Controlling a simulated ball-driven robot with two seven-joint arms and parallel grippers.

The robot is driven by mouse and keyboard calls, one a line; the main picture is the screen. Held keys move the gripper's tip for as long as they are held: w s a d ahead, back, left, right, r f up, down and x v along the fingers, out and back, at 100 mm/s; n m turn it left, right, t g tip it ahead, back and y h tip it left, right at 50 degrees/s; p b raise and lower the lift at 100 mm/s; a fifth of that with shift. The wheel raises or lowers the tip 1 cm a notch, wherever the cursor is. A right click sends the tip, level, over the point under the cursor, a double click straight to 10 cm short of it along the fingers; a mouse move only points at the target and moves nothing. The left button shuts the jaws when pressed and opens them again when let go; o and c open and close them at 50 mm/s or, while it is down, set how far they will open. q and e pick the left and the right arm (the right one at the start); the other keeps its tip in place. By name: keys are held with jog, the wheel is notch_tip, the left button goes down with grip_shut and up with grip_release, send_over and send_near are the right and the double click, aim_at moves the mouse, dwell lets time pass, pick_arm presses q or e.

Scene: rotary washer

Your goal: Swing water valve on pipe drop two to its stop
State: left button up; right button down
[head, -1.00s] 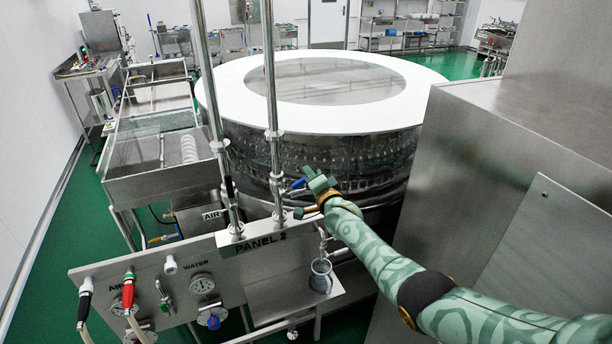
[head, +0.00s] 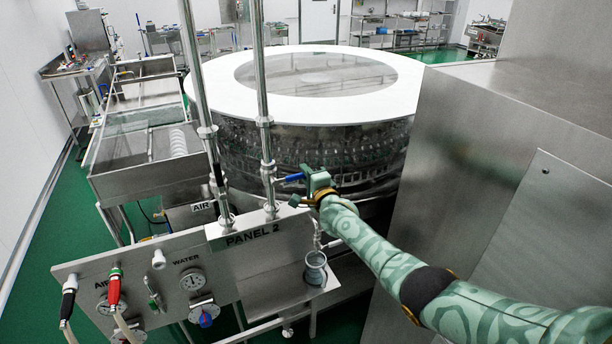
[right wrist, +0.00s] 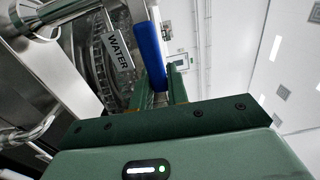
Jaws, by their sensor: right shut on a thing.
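The water valve's blue lever (head: 292,178) reaches out to the right from the right-hand steel pipe drop (head: 266,125) above the panel marked PANEL 2 (head: 250,238). My right gripper (head: 308,178) is shut on the outer part of this lever. In the right wrist view the blue lever (right wrist: 150,52) stands between my gripper's fingers (right wrist: 160,90), beside a WATER tag (right wrist: 119,52). The valve body is hard to make out. My left gripper is not in view.
A left-hand pipe (head: 204,120) with an AIR tag (head: 202,206) stands close by. The round washer (head: 310,95) is behind. A steel cabinet (head: 500,150) bounds the right side.

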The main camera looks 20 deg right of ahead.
jog(key=shift+f, duration=0.1)
jog(key=c, duration=1.4)
grip_release()
jog(key=shift+o, duration=0.2)
jog(key=s+p, duration=0.4)
jog(key=s, duration=1.2)
jog(key=shift+s+d+p, duration=0.15)
jog(key=shift+d+p, duration=0.1)
jog(key=shift+p, duration=0.15)
